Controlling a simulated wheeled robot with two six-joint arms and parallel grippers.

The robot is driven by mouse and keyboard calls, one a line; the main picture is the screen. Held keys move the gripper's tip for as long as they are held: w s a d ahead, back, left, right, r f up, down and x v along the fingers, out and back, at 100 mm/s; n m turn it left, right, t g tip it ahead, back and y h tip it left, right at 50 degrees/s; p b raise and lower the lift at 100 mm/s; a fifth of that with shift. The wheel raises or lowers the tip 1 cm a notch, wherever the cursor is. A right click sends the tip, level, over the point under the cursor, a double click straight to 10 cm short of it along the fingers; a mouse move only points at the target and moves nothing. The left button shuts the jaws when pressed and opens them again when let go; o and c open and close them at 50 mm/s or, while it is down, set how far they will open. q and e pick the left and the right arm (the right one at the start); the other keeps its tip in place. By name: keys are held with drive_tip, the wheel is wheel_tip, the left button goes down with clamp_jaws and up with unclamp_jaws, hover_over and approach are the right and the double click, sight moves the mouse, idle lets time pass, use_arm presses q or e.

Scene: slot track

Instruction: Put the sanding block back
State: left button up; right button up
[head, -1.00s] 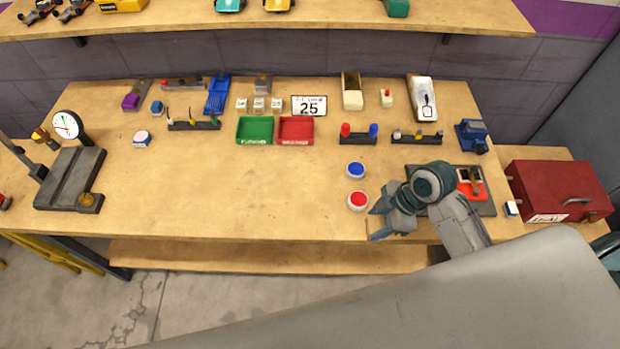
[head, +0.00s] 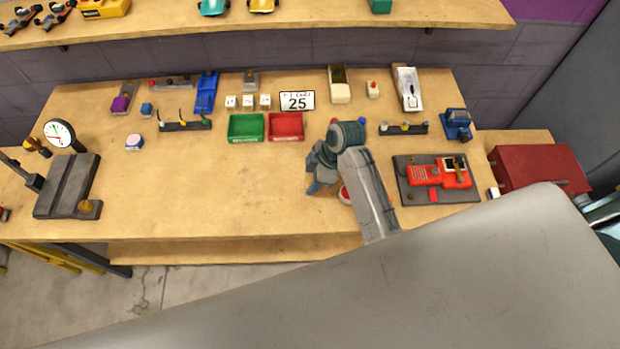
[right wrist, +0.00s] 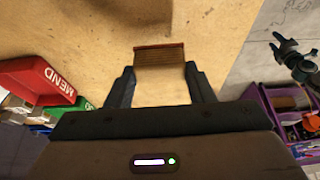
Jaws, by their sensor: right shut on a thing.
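My right gripper (head: 316,184) hangs over the middle of the workbench, near its front half. In the right wrist view its two fingers (right wrist: 161,86) are shut on a tan block with a brown ribbed face (right wrist: 160,57), which looks like the sanding block. In the head view the block is hidden by the gripper and wrist. I cannot tell if it touches the bench top.
Green (head: 246,138) and red (head: 287,138) trays stand behind the gripper. A red button (head: 344,195) is partly hidden by my right arm. A grey board (head: 410,192) with a red device lies right. The bench's left-middle (head: 200,190) is clear.

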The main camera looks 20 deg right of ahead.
sight(310, 183)
drive_tip(key=shift+w+a+p, duration=0.3)
wheel_tip(310, 183, down, 2)
drive_tip(key=shift+f+p, duration=0.25)
drive_tip(key=shift+p, duration=0.45)
drive_tip(key=shift+f, duration=0.55)
drive_tip(key=o, duration=0.9)
drive_tip(key=shift+f, duration=0.1)
drive_tip(key=shift+o, duration=0.2)
drive_tip(key=b+v, duration=0.4)
drive_tip(key=v, duration=0.8)
